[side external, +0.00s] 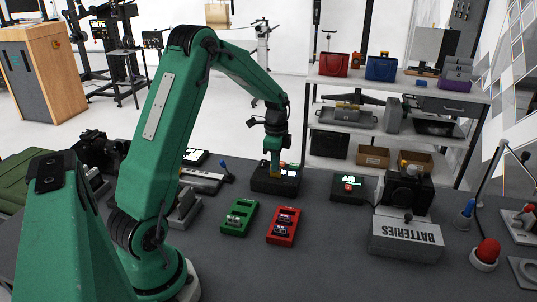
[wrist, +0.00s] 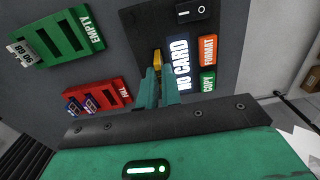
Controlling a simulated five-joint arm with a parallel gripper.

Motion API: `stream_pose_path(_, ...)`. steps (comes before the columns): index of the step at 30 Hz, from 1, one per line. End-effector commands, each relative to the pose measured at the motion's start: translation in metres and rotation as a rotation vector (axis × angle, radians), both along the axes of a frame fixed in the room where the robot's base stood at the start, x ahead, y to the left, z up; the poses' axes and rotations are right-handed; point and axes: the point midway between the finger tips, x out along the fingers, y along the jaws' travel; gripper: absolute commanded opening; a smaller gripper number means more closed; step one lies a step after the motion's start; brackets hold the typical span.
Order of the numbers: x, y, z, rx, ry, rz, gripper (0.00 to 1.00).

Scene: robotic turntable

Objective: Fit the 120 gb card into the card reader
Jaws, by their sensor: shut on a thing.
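The card reader (side external: 262,184) is a dark box at the middle of the bench. In the wrist view the card reader (wrist: 143,22) has a display reading NO CARD, with orange FORMAT and green COPY buttons. My gripper (side external: 273,160) points down over it. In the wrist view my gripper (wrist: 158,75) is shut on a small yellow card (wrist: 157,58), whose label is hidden. The yellow card (side external: 274,172) is at the reader's top; I cannot tell if it touches or enters a slot.
A red FULL tray (wrist: 116,92) holds blue cards. A box with a lit display (side external: 350,187) and a grey BATTERIES box (side external: 405,238) stand to the right. The bench front is clear.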

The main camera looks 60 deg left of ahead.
Motion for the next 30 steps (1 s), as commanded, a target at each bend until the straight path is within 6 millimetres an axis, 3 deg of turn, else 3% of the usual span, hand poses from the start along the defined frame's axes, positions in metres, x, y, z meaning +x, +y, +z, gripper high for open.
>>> stream_pose_path(30, 0.000, 0.000, -0.018, -0.001, 0.001, 0.000, 0.00)
